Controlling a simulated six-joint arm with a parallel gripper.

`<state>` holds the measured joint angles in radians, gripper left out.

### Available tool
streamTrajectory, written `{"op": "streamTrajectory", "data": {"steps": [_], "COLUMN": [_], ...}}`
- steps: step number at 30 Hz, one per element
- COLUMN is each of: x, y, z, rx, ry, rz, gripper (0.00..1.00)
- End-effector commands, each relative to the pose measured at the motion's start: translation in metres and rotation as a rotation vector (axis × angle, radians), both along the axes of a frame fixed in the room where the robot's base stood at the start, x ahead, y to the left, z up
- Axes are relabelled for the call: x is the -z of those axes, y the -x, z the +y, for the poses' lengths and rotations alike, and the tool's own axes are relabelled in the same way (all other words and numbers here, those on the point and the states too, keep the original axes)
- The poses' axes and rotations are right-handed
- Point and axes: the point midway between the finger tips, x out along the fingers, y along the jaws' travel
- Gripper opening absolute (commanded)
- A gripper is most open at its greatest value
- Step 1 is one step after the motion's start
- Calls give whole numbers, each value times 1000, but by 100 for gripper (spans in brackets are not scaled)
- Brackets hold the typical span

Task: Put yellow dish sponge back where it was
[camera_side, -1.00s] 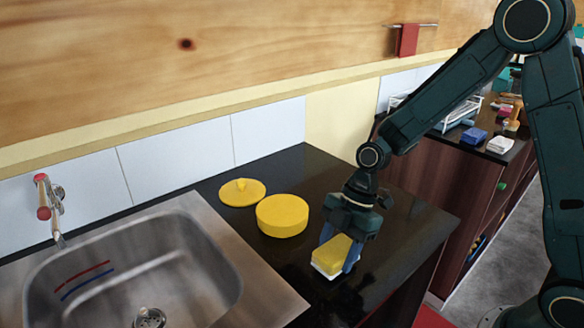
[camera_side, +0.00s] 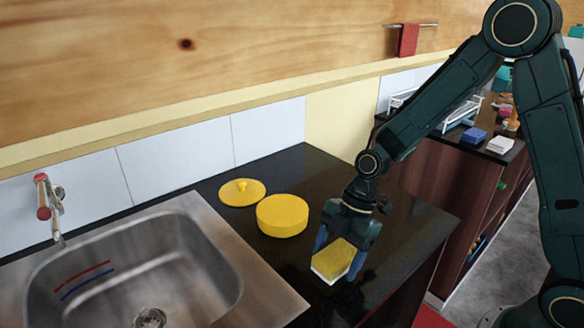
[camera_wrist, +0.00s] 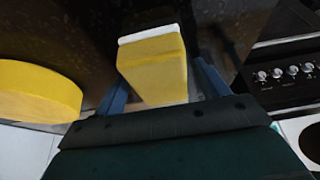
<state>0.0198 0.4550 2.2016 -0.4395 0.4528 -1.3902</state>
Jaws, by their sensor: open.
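The yellow dish sponge (camera_side: 334,258) has a white layer along its lower side. It is at the front part of the black countertop, right of the sink. In the wrist view the sponge (camera_wrist: 153,66) lies between the two blue fingers, with a dark gap on either side. My gripper (camera_side: 338,262) is open and around the sponge, pointing down. Whether the sponge rests flat on the counter is hard to tell from the side view.
A round yellow pot (camera_side: 283,215) and its yellow lid (camera_side: 242,191) stand behind and left of my gripper. The steel sink (camera_side: 150,270) is to the left. The counter's right edge is close. A stove panel (camera_wrist: 285,75) shows right in the wrist view.

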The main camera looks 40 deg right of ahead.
Motion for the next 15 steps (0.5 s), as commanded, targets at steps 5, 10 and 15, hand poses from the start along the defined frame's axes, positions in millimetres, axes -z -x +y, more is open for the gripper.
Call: {"op": "streamTrajectory", "data": {"steps": [5, 10, 15], "x": [-3, -14, -33], "y": [0, -1, -1], "z": [0, -4, -12], "rx": [0, 2, 2], "ry": [0, 0, 0], "rz": [-1, -2, -5], "gripper": [74, 74, 74]}}
